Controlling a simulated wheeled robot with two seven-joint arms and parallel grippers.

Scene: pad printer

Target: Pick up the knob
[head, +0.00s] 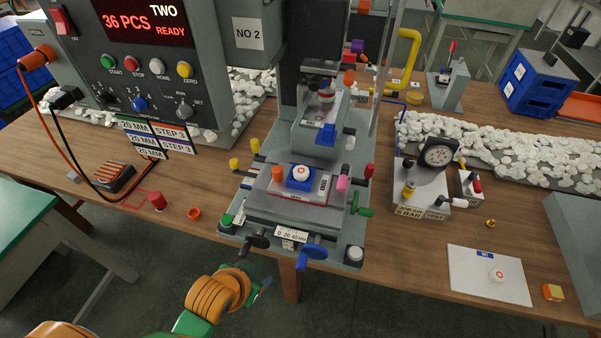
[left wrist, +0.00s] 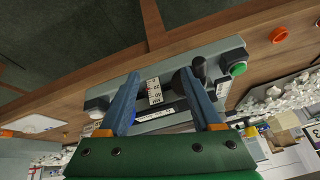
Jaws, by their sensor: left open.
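A white knob (head: 301,173) with a red printed ring sits in a blue holder (head: 300,183) on the pad printer's grey slide, below the print pad. A second white knob (head: 497,276) with a red mark lies on a white sheet at the right. My left gripper (head: 264,287) is in front of the table edge, below and left of the printer, well apart from both knobs. In the left wrist view its two blue-grey fingers (left wrist: 159,75) are spread, empty, before the printer base's front (left wrist: 222,62). I cannot make out either knob there. My right gripper is out of view.
An orange ring (head: 194,213) and a red part (head: 157,201) lie on the left tabletop.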

